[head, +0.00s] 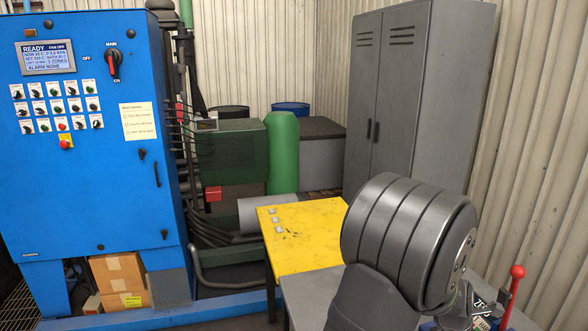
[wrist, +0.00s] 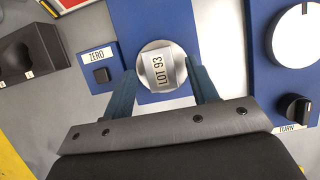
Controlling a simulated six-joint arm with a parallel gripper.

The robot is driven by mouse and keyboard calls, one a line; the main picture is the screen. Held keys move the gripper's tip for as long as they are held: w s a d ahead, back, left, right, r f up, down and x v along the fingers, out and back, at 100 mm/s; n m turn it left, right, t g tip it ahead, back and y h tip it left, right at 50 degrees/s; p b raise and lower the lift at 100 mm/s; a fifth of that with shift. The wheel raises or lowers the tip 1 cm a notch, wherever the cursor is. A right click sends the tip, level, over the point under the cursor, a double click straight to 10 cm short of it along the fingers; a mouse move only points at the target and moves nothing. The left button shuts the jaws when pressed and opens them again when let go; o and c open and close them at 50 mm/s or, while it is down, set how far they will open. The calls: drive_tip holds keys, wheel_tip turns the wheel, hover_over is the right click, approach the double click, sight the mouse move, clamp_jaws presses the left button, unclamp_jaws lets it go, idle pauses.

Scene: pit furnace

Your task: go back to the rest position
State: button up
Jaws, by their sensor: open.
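My gripper (wrist: 162,72) is open in the wrist view, its two dark blue fingers spread apart. Between and just beyond the fingertips is a round silver metal piece (wrist: 148,56) labelled LOT 93, on a blue panel (wrist: 138,15). Whether the fingers touch it cannot be told. In the head view, my arm's thick grey links fill the lower right, and the gripper's fingers cannot be made out.
The wrist view shows a ZERO button (wrist: 101,75), a white dial (wrist: 297,37), a black TURN knob (wrist: 295,107) and a black holder (wrist: 27,58). The head view shows a blue control cabinet (head: 90,190), yellow table (head: 310,238), grey locker (head: 415,100) and red-knobbed lever (head: 517,272).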

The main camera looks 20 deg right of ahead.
drive_tip(key=shift+d, duration=0.15)
drive_tip(key=shift+r, duration=1.4)
